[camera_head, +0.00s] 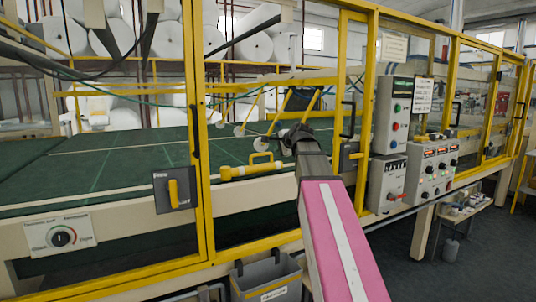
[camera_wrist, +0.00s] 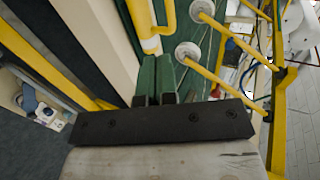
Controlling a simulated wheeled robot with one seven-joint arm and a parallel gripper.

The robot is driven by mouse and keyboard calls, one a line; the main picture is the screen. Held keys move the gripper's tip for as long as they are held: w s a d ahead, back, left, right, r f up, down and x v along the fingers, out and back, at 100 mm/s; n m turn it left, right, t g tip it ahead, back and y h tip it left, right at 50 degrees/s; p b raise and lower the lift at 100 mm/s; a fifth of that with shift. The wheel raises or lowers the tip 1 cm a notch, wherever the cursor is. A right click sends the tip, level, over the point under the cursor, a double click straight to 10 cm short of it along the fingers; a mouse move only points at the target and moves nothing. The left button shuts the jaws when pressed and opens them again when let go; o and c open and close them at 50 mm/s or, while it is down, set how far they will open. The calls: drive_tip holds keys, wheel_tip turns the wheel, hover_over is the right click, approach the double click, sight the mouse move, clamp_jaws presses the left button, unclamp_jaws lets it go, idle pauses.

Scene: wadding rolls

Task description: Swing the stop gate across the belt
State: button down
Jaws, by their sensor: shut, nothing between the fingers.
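A yellow bar with a raised loop handle, which looks like the stop gate (camera_head: 250,170), lies along the near edge of the green belt (camera_head: 120,160) in the head view. In the wrist view the yellow bar and handle (camera_wrist: 150,42) show at the top, just beyond my fingertips. My gripper (camera_head: 298,136) is over the near belt edge, to the right of the handle in the head view. Its two green-looking fingers (camera_wrist: 156,78) are together in the wrist view, with nothing held. I cannot tell whether they touch the bar.
A yellow frame post (camera_head: 196,120) stands left of the gate, with a switch box (camera_head: 174,189) beside it. Control boxes (camera_head: 392,115) stand right of my arm. Yellow rods with round pale discs (camera_wrist: 188,53) hang close to my gripper. A grey bin (camera_head: 268,275) is below.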

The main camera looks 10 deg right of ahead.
sight(263, 154)
drive_tip(key=r+x, duration=0.1)
drive_tip(key=x, duration=1.2)
drive_tip(key=shift+w+a+f, duration=0.2)
drive_tip(key=shift+w, duration=0.35)
drive_tip(key=shift+w, duration=0.1)
